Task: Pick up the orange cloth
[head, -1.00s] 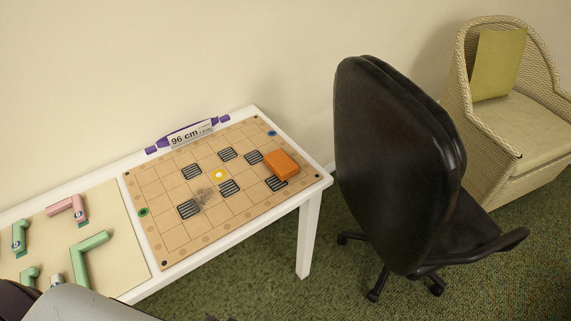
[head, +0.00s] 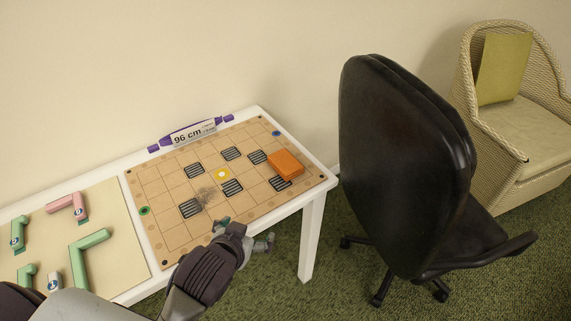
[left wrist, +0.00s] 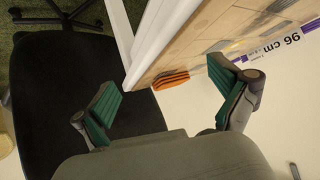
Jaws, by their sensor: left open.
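The orange cloth (head: 286,164) is a small folded block lying on the right end of the tan grid board (head: 165,232) on the white table. In the left wrist view the cloth (left wrist: 171,80) shows its layered edge, beyond and between the fingertips. My left gripper (head: 246,236) is over the table's front edge, to the lower left of the cloth and apart from it. In the left wrist view its green-padded fingers (left wrist: 166,88) are spread wide with nothing between them. My right gripper is not in view.
A black office chair (head: 400,165) stands right of the white table (head: 313,200). A purple-ended 96 cm sign (head: 190,134) is at the board's back edge. Green and pink pieces (head: 88,246) lie at left. A wicker armchair (head: 520,150) is far right.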

